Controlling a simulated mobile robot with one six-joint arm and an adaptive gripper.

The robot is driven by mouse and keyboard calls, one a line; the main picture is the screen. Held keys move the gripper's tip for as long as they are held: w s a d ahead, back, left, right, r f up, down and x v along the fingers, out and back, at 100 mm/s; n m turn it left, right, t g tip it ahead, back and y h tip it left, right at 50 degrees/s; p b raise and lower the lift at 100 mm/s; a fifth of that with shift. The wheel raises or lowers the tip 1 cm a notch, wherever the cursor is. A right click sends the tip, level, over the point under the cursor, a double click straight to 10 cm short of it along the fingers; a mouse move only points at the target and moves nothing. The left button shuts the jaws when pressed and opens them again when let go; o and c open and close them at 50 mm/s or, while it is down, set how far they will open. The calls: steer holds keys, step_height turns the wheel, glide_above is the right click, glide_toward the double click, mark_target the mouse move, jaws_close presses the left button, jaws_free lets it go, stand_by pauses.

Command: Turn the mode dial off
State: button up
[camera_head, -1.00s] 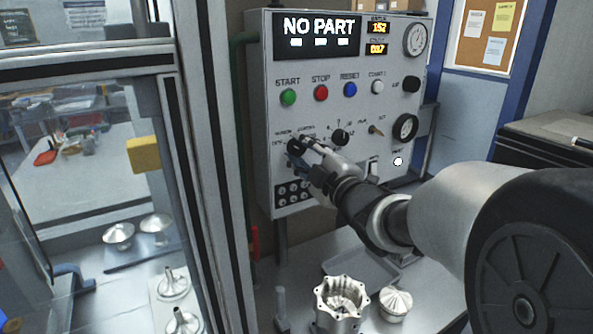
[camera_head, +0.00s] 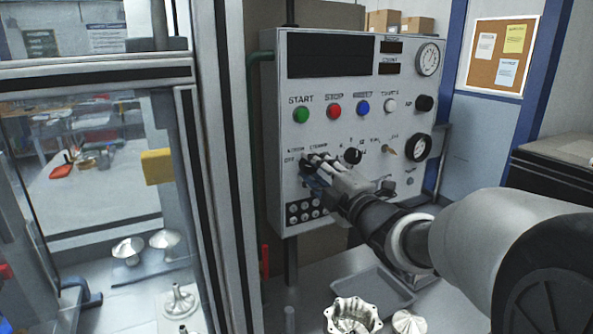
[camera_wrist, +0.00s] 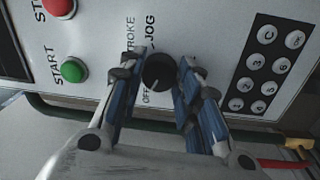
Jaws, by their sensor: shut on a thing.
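The mode dial (camera_wrist: 158,71) is a round black knob on the grey control panel (camera_head: 330,98). In the wrist view it sits between the blue-padded fingers of my gripper (camera_wrist: 162,68), which is shut on it. A pale mark on the knob points toward the OFF label; the STROKE and JOG labels are on its other side. In the head view my gripper (camera_head: 312,168) reaches the panel's lower left and mostly hides the dial. The panel's large display (camera_head: 330,57) is dark.
Green START (camera_head: 301,115), red STOP (camera_head: 334,111) and blue buttons sit above the dial. A keypad (camera_head: 305,210) is just below it. Another black knob (camera_head: 353,156) is to its right. A glass-doored enclosure stands at left; a tray (camera_head: 372,291) and metal housing (camera_head: 352,316) are below.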

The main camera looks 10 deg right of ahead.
steer(key=o, duration=1.1)
steer(key=v, duration=1.2)
